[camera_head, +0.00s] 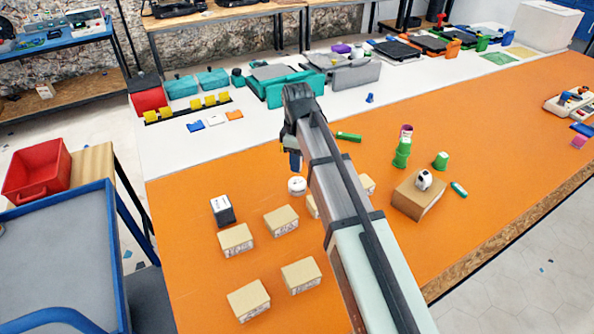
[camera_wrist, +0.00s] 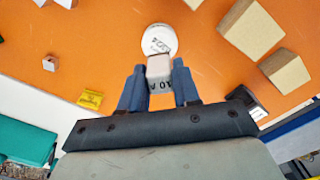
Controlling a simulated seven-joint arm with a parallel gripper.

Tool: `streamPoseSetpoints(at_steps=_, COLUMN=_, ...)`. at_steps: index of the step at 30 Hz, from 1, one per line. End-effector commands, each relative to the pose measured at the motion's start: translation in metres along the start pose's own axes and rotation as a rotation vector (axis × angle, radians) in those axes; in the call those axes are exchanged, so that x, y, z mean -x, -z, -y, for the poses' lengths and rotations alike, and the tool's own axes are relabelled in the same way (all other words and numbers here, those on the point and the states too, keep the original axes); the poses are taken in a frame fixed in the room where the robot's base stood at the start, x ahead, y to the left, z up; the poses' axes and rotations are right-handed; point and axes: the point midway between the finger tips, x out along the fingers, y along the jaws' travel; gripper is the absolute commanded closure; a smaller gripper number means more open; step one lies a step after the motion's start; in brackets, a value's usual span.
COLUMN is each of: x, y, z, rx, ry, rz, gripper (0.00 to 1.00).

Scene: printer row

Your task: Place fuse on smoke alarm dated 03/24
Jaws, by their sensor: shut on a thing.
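A white round smoke alarm (camera_head: 297,185) lies on the orange tabletop (camera_head: 390,125). It also shows in the wrist view (camera_wrist: 160,40), with small dark print too blurred for me to read a date. My gripper (camera_wrist: 158,68) has blue fingers shut on a small grey-white fuse (camera_wrist: 160,80) marked "40 A". The fuse overlaps the alarm's near edge in the wrist view; I cannot tell whether they touch. In the head view my gripper (camera_head: 295,160) points down just behind the alarm, and the fuse cannot be made out.
Several cardboard boxes (camera_head: 281,221) stand in front of the alarm, one partly behind my arm. A black box with a white top (camera_head: 222,210) is to the left. Green cups (camera_head: 402,153) and a larger box (camera_head: 418,196) are to the right. Teal bins (camera_head: 295,86) line the back.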

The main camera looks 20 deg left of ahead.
Motion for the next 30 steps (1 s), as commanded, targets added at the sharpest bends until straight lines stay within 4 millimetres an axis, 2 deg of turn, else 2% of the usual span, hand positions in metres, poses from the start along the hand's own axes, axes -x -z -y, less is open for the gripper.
streamPoseSetpoints(at_steps=5, x=-0.011, y=0.0, z=0.0, rx=0.0, ry=0.0, rz=0.0, gripper=0.98)
streamPoseSetpoints(at_steps=13, x=-0.041, y=0.0, z=0.0, rx=0.0, ry=0.001, rz=0.001, gripper=0.98)
streamPoseSetpoints(at_steps=26, x=-0.046, y=0.0, z=0.0, rx=0.0, ry=0.0, rz=0.0, gripper=0.98)
streamPoseSetpoints(at_steps=27, x=-0.046, y=0.0, z=0.0, rx=0.0, ry=-0.001, rz=0.0, gripper=0.67)
streamPoseSetpoints(at_steps=30, x=-0.046, y=0.0, z=0.0, rx=0.0, ry=-0.001, rz=0.0, gripper=0.57)
